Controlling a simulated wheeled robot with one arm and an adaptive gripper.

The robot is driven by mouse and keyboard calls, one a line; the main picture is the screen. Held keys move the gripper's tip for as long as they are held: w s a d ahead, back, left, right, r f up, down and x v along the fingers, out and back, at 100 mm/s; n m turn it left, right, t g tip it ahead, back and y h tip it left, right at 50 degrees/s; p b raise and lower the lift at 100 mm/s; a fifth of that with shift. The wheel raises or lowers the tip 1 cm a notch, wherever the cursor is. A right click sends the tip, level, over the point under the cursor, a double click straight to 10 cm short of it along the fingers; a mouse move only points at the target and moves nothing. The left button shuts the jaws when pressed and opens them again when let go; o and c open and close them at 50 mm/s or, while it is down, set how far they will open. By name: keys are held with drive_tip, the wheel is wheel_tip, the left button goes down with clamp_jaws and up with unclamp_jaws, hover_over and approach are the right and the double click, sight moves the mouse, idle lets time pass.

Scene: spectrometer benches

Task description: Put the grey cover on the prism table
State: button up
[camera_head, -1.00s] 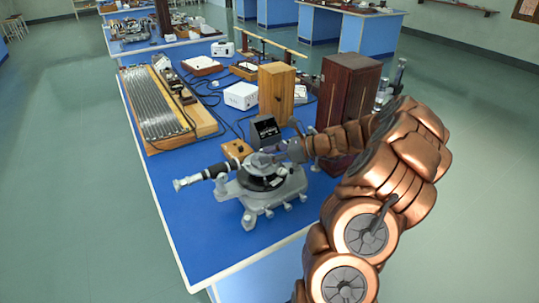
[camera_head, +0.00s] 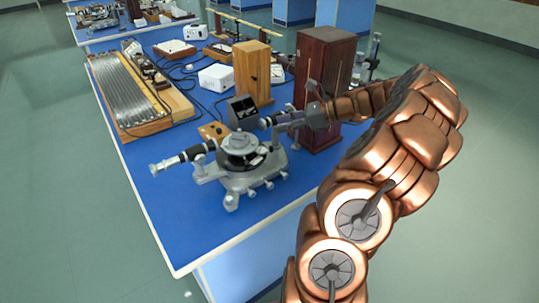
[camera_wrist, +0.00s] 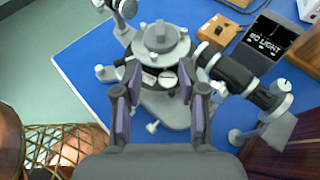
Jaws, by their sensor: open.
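The grey cover (camera_head: 239,141), round with a knob on top, sits on the middle of the spectrometer (camera_head: 252,180), over the prism table, which it hides. It looks level. In the wrist view the cover (camera_wrist: 161,40) lies just beyond my fingertips, with a gap between. My gripper (camera_head: 272,121) is to the right of the cover and slightly above it in the head view. Its two purple-padded fingers (camera_wrist: 160,88) are apart, with nothing held between them. I cannot tell whether the cover is fully seated.
The telescope tube (camera_head: 182,160) sticks out left of the spectrometer. A dark tube (camera_wrist: 250,84) lies close right of my fingers. A black display box (camera_head: 241,111), a wooden box (camera_head: 252,72) and a dark cabinet (camera_head: 322,85) stand behind. The blue table's front left is clear.

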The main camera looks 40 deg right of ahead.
drive_tip(key=a+r+n+g+y, duration=0.15)
drive_tip(key=a+n+g, duration=0.45)
drive_tip(key=a, duration=1.1)
drive_tip(key=s+a+n+g+h, duration=0.1)
drive_tip(key=s+a+n+g, duration=0.2)
drive_tip(key=a, duration=0.4)
drive_tip(key=s+a+n+h, duration=0.1)
drive_tip(key=s+a+n, duration=0.3)
drive_tip(key=a+n, duration=0.2)
drive_tip(key=s+a+f+n+g+h, duration=0.2)
drive_tip(key=s+a+n+g+h, duration=0.15)
drive_tip(key=s+a+n, duration=0.45)
drive_tip(key=s+d+f+n+h, duration=0.2)
drive_tip(key=s+d+n+h, duration=0.2)
drive_tip(key=s, duration=0.8)
drive_tip(key=shift+s+d+f+n+h, duration=0.25)
drive_tip(key=shift+d+n+h, duration=0.15)
drive_tip(key=shift+d+n, duration=0.15)
